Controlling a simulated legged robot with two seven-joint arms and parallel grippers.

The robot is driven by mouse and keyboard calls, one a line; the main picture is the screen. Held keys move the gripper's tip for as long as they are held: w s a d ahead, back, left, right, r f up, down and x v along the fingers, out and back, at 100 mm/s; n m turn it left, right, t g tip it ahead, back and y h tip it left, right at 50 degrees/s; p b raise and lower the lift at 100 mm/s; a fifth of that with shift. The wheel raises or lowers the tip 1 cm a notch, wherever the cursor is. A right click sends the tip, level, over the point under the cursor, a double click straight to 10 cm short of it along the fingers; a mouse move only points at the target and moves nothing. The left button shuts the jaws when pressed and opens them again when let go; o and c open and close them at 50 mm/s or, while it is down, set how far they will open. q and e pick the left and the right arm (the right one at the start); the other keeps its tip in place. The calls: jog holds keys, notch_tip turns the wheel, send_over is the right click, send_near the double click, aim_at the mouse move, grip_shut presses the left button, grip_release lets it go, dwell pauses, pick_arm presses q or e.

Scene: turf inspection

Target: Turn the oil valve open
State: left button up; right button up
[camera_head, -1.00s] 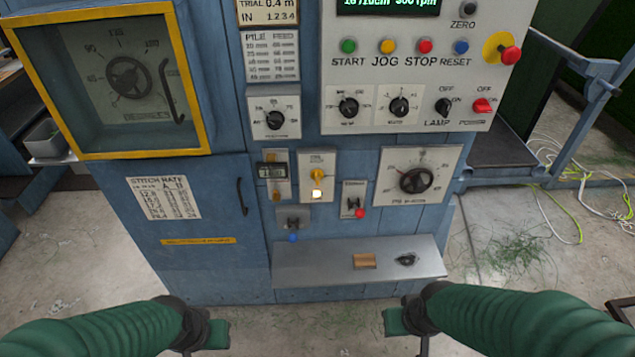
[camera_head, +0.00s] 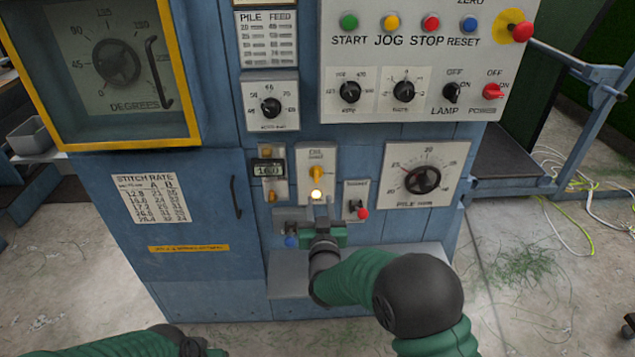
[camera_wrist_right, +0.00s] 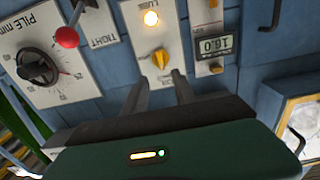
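The oil valve is a small yellow knob (camera_head: 317,174) on a pale plate (camera_head: 308,156) in the middle of the blue machine. A lit lamp (camera_head: 316,195) sits just below it. My right gripper (camera_head: 319,211) is in front of the panel, just below the lamp. In the right wrist view, which is turned upside down, its two fingers (camera_wrist_right: 161,84) are apart with empty space between. The yellow knob (camera_wrist_right: 160,58) lies just beyond the fingertips, roughly centred between them, and seems untouched. My left gripper (camera_head: 205,350) is cut off at the bottom edge; its fingers are not clear.
A small display (camera_head: 268,170) is left of the valve plate. A red-tipped lever (camera_head: 361,211) and a pile dial (camera_head: 422,180) are to the right. A grey shelf (camera_head: 288,282) projects below.

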aim_at(317, 178)
jog(key=w, duration=1)
jog(key=shift+a, duration=0.1)
grip_shut()
